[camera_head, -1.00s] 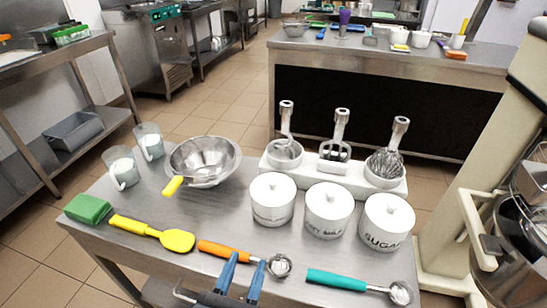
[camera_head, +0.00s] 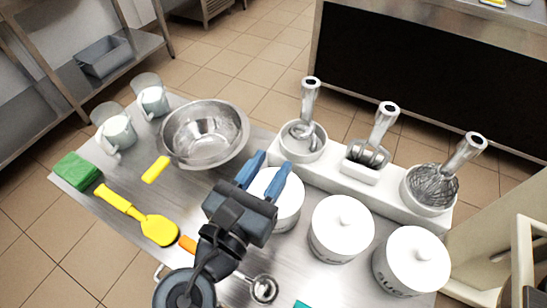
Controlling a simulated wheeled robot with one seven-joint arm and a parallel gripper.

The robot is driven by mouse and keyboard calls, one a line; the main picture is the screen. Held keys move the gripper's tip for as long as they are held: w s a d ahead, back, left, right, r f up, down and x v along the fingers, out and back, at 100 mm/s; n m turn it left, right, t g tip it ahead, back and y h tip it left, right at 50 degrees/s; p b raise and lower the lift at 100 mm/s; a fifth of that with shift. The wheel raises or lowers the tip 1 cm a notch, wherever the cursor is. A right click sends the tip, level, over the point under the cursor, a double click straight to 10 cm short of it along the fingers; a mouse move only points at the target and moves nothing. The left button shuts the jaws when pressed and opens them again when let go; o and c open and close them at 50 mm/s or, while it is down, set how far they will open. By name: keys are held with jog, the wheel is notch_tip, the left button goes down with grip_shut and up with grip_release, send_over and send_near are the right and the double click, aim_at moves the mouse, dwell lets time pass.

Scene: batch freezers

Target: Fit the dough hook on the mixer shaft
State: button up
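A white rack (camera_head: 333,184) holds three metal attachments in cups. The left one, with a curved hook shape, looks like the dough hook (camera_head: 302,132). A flat beater (camera_head: 370,150) is in the middle and a wire whisk (camera_head: 436,184) on the right. All have their shafts pointing up. My gripper (camera_head: 271,168) is open and empty, its blue fingers apart. In the picture it overlaps the left white canister, below and left of the hook. Part of the cream mixer (camera_head: 520,250) shows at the right edge. Its shaft is out of view.
White lidded canisters (camera_head: 341,228) stand in front of the rack.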

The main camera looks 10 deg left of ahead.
aim_at(306, 112)
jog(key=b+x, duration=0.3)
jog(key=x, duration=1)
jog(key=shift+b, duration=0.35)
jog(key=shift+x, duration=1.05)
grip_shut()
jog(key=shift+c, duration=1.2)
grip_release()
jog(key=c, duration=0.4)
jog(key=shift+p, duration=0.3)
jog(key=shift+c, duration=0.2)
jog(key=shift+r+p, duration=2.5)
jog(key=shift+p, duration=0.35)
